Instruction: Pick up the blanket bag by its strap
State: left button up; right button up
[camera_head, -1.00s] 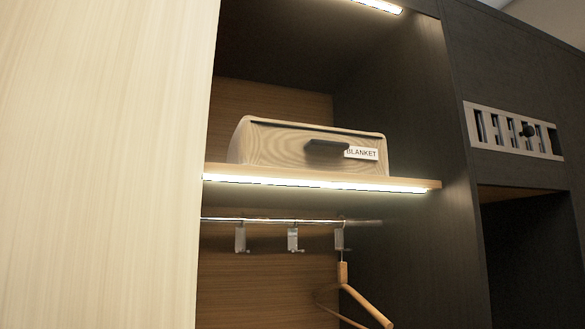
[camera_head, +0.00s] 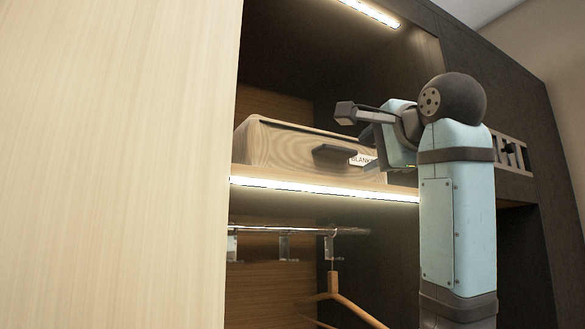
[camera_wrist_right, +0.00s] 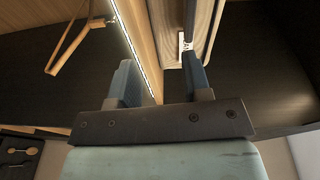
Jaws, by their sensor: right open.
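The blanket bag (camera_head: 285,147) is a wood-patterned, box-like bag lying on a lit closet shelf. Its dark strap (camera_head: 335,153) sticks out from the front, beside a white BLANKET label partly covered by my right gripper. My right gripper (camera_head: 358,124) is open and empty, in front of and slightly above the bag's right end, right of the strap. In the right wrist view my right gripper (camera_wrist_right: 158,78) has its fingers apart. The bag (camera_wrist_right: 167,28) shows beyond them, with the label near the right finger. My left gripper is not in view.
The shelf (camera_head: 400,190) has a bright light strip along its front edge. Below it are a rail (camera_head: 300,230) with clips and a wooden hanger (camera_head: 335,298). A pale panel (camera_head: 110,160) fills the left side. A dark wall stands right of the bag.

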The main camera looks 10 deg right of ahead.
aim_at(339, 147)
notch_tip(339, 147, up, 4)
jog(key=s+a, duration=0.2)
jog(key=s, duration=0.1)
jog(key=shift+m, duration=0.3)
jog(key=w+p, duration=0.2)
jog(key=w, duration=0.2)
jog(key=w+p, duration=0.2)
jog(key=w, duration=0.3)
jog(key=w+a+p, duration=0.1)
jog(key=w+p, duration=0.1)
jog(key=w, duration=0.2)
jog(key=shift+w+f, duration=0.1)
jog(key=shift+w, duration=0.45)
jog(key=shift+s, duration=0.1)
jog(key=c, duration=0.6)
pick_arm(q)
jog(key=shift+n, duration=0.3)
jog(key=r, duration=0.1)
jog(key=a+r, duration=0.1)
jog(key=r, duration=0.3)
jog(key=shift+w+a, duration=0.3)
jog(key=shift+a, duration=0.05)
pick_arm(e)
grip_shut()
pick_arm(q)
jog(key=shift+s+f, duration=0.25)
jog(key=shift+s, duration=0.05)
pick_arm(e)
jog(key=shift+s, duration=0.1)
